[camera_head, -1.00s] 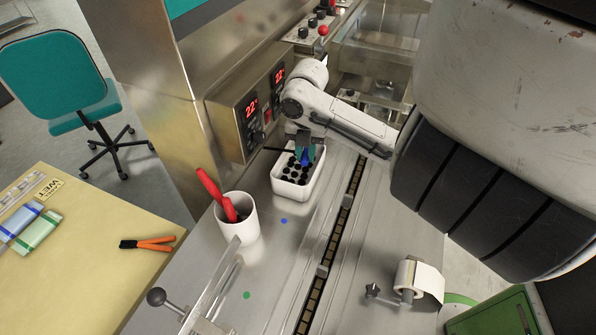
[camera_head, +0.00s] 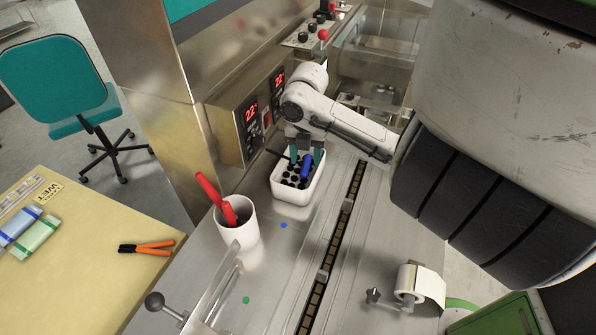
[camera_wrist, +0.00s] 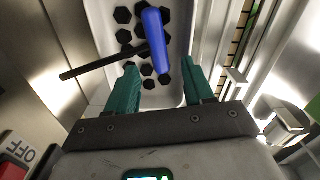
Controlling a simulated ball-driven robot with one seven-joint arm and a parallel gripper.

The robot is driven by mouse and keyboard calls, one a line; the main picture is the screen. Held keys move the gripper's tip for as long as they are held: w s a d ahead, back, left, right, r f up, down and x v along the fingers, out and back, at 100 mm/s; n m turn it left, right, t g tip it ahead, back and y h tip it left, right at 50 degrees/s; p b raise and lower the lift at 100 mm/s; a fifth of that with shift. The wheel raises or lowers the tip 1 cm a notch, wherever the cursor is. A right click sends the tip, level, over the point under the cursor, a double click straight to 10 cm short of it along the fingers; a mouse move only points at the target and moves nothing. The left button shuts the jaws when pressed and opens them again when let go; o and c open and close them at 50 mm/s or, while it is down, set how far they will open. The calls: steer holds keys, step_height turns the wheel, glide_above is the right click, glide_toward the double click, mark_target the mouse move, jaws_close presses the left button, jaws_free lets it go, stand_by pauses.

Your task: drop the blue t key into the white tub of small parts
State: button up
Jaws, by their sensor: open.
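The blue T key (camera_head: 306,165) has a thick blue handle and a thin black bar. In the wrist view the key (camera_wrist: 155,38) lies over the white tub, its black bar reaching out past the tub's left wall. The white tub (camera_head: 292,193) stands on the steel deck and holds several black hexagonal parts; it also shows in the wrist view (camera_wrist: 100,22). My gripper (camera_head: 304,159) is over the tub. In the wrist view its green fingers (camera_wrist: 160,75) are spread apart, with the key's lower end between them and not clamped.
A white cup (camera_head: 237,222) with a red-handled tool stands left of the tub. A control panel (camera_head: 262,108) with red digits is close behind the tub. A chain channel (camera_head: 340,230) runs along its right. Orange-handled pliers (camera_head: 146,248) lie on the yellow table.

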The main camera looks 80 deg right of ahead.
step_height(320, 180, up, 10)
steer(key=shift+r, duration=0.15)
stand_by(0.7)
